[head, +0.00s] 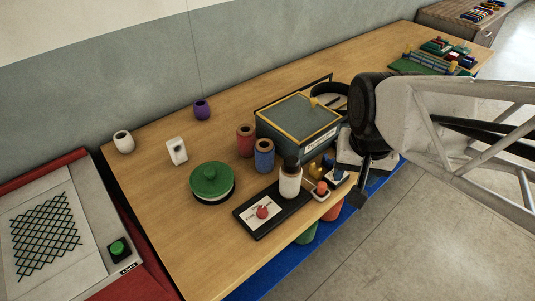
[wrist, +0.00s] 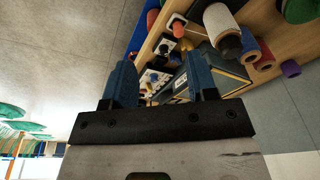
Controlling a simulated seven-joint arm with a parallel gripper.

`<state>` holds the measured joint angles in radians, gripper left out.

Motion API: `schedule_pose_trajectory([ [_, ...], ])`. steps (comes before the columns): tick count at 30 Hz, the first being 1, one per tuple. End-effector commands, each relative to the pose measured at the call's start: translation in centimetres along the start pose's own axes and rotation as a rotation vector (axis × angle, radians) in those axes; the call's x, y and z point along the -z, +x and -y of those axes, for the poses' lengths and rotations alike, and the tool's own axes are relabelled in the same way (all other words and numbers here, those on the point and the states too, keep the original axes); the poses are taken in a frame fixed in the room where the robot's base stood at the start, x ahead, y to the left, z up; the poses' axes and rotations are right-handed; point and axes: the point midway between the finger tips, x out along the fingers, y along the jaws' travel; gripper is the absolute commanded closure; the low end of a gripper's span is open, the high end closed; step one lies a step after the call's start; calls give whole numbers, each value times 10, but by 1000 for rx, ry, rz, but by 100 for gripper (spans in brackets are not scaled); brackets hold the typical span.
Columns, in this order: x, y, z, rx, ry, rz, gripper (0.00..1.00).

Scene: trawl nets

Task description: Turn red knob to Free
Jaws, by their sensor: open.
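A red knob (head: 262,212) sits on a white card on a black board (head: 245,226) near the table's front edge. Another red-topped knob (head: 321,187) stands on a small pale base to its right; I cannot read any label beside either. My gripper (wrist: 160,82) is open in the wrist view, its two dark blue fingers apart with nothing held between them. A reddish knob-like piece (wrist: 179,24) shows beyond the fingers in the wrist view. In the head view my arm comes in from the right, and the gripper is partly hidden near the table's front edge.
A white bottle-like spool (head: 290,183) stands on the black board. A grey box with a yellow rim (head: 299,121), red (head: 245,141) and blue (head: 264,155) spools and a green-lidded pot (head: 211,180) stand nearby.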

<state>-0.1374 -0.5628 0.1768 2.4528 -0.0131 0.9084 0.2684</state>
Motion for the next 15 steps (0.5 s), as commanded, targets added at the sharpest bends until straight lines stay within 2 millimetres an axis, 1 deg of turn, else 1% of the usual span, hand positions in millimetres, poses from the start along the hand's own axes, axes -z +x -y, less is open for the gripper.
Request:
schedule_pose_trajectory([
  [1, 3, 7, 10, 0, 9, 14, 47],
  [8, 14, 36, 54, -6, 82, 60, 47],
  [15, 16, 69, 102, -25, 156, 105, 47],
])
